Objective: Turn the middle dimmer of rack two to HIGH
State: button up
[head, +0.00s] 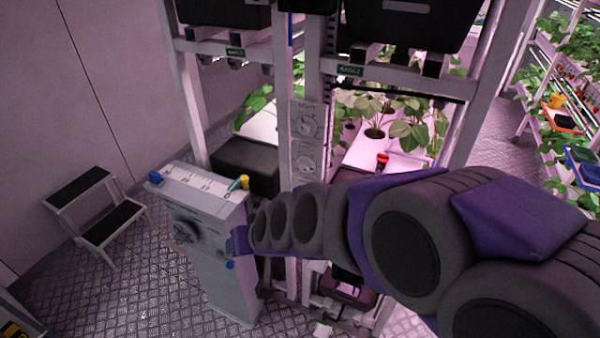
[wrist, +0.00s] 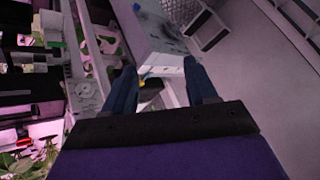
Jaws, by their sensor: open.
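Rack two (head: 350,70), with a green label on its upper beam, stands right of centre. On the upright at its left are two pale dial plates, an upper dimmer (head: 308,124) and a lower dimmer (head: 306,164). My arm covers the upright below them, so any further dimmer there is hidden. The dial settings are too small to read. My gripper (wrist: 160,66) is open and empty, with its two blue fingers spread apart in the wrist view. One dial plate (wrist: 84,93) shows left of the fingers there, apart from them.
A grey pedestal (head: 215,245) with a knob on its front and small coloured items on top stands left of my gripper. A step stool (head: 95,210) is by the left wall. Potted plants (head: 375,130) fill rack two's shelf.

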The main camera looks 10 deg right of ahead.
jog(key=w+a+m+t, duration=0.1)
jog(key=w+a+t, duration=0.2)
jog(key=w, duration=0.4)
jog(key=m+t+h+b, duration=0.3)
jog(key=m+t+h, duration=0.25)
jog(key=h, duration=0.95)
send_near(303, 168)
jog(key=b+x, duration=0.2)
jog(key=x, duration=0.2)
jog(key=b+x, duration=0.2)
jog(key=x, duration=0.2)
jog(key=shift+w+d+f, duration=0.15)
jog(key=shift+w+f, duration=0.05)
jog(key=shift+w, duration=0.1)
jog(key=c, duration=1.1)
jog(key=shift+o, duration=0.2)
jog(key=m, duration=0.5)
jog(key=shift+r+m+t, duration=0.1)
jog(key=shift+m+t, duration=0.15)
jog(key=shift+m, duration=0.1)
